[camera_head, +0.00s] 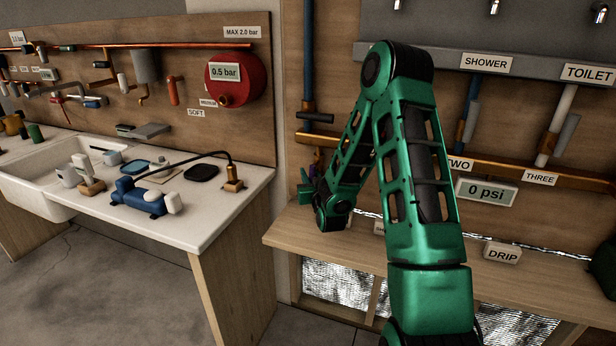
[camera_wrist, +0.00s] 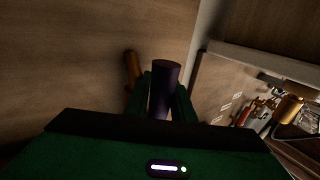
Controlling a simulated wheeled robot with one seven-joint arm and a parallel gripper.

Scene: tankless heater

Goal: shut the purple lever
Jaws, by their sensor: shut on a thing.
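The purple lever (camera_wrist: 164,88) is a dark purple rounded bar in the middle of the wrist view. It stands between the two green fingers of my gripper (camera_wrist: 165,100), which are shut on it. In the head view a small bit of purple (camera_head: 318,156) shows beside my gripper (camera_head: 306,186), in front of the wooden wall panel. Most of the lever is hidden there by my green arm. The pipe that the lever sits on cannot be made out clearly.
A copper pipe (camera_wrist: 132,68) is close to the left finger. A wooden bench (camera_head: 490,262) with a DRIP sign (camera_head: 502,253) runs below. A blue pipe (camera_head: 309,60) rises behind. A white sink counter (camera_head: 220,205) stands at the left, with a floor gap between.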

